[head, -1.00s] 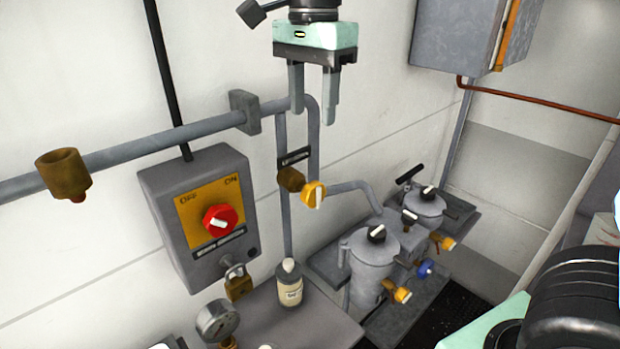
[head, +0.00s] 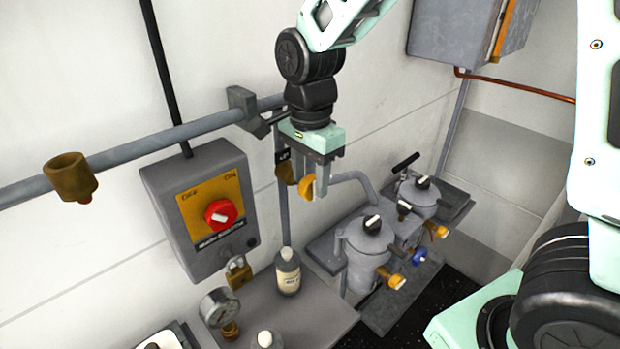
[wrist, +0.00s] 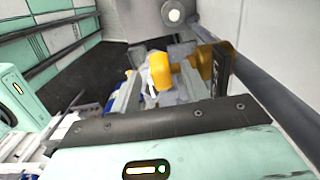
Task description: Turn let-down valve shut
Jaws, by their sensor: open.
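A yellow valve knob with a pale pointer bar (head: 308,188) sits on a brass body (head: 284,171) on the vertical grey pipe, just below a small dark label partly hidden by my gripper. I take it for the let-down valve; the label is too small to read. My gripper (head: 310,180) points down over the knob, with its open fingers on either side. In the wrist view the yellow knob (wrist: 186,75) shows between the grey fingers (wrist: 168,80). Whether the fingers touch it I cannot tell.
A wall box with a red switch (head: 221,214) and padlock (head: 238,272) is left of the pipe. A bottle (head: 288,271) and gauge (head: 218,307) stand below. Right are filter housings (head: 370,250) with yellow knobs (head: 393,279) and a blue knob (head: 418,257).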

